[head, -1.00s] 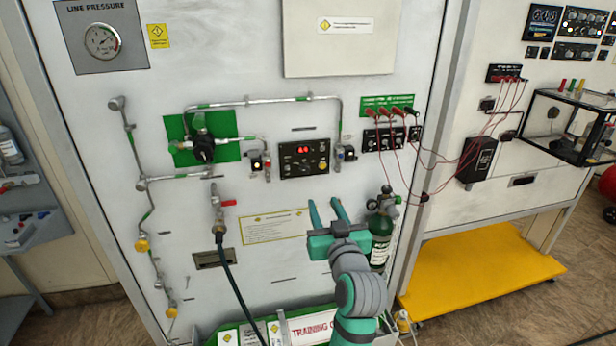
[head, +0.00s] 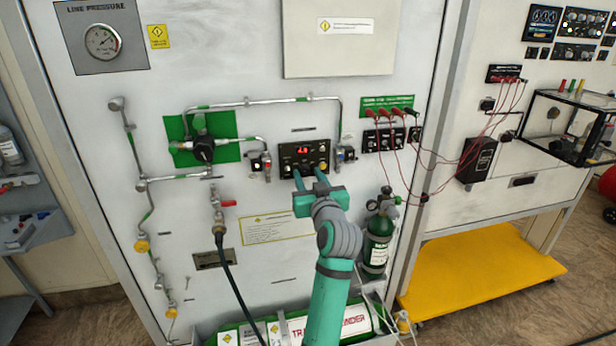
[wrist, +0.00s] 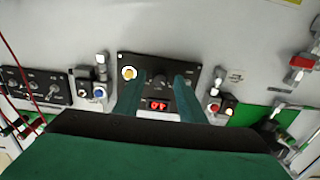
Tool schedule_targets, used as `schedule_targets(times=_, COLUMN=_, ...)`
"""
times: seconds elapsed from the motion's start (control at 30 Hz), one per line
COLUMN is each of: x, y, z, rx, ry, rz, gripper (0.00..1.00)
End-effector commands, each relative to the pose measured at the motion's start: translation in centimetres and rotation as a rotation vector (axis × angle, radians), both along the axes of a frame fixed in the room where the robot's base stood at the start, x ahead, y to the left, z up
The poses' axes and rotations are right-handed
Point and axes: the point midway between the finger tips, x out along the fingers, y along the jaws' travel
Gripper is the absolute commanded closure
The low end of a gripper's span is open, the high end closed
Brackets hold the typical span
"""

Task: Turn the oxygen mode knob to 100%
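The black regulator panel (head: 304,153) with a red lit display (head: 302,150) and small knobs is on the upright trainer board. In the wrist view the panel (wrist: 135,63) appears upside down. A dark knob (wrist: 160,80) shows between my fingers, and a bright yellowish knob (wrist: 128,72) shows by one finger. The labels are too small to read, so I cannot tell which is the oxygen mode knob or its setting. My gripper (head: 309,172) is open, its fingers (wrist: 157,90) apart at the panel's lower edge. I cannot tell whether they touch it.
Small valves flank the panel on the left (head: 266,163) and right (head: 345,154). A jack panel with red leads (head: 384,138) is farther right. A green cylinder (head: 378,240) stands below right. A pipe (head: 270,101) runs above the panel.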

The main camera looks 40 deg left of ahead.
Motion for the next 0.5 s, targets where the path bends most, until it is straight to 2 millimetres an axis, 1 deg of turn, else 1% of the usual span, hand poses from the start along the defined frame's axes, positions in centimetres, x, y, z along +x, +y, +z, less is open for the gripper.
schedule_targets(times=0.13, x=0.28, y=0.36, z=0.02, rx=-0.001, ry=-0.001, rz=0.0, gripper=0.63)
schedule_targets(times=0.33, x=0.29, y=0.36, z=-0.01, rx=-0.001, ry=-0.001, rz=0.0, gripper=0.63)
schedule_targets(times=0.37, x=0.28, y=0.36, z=-0.01, rx=-0.001, ry=-0.001, rz=0.0, gripper=0.66)
schedule_targets(times=0.4, x=0.28, y=0.35, z=-0.01, rx=-0.001, ry=-0.001, rz=0.0, gripper=0.75)
schedule_targets(times=0.47, x=0.28, y=0.34, z=-0.01, rx=-0.001, ry=-0.001, rz=0.0, gripper=0.9)
schedule_targets(times=0.5, x=0.28, y=0.34, z=-0.01, rx=-0.001, ry=-0.001, rz=0.0, gripper=0.99)
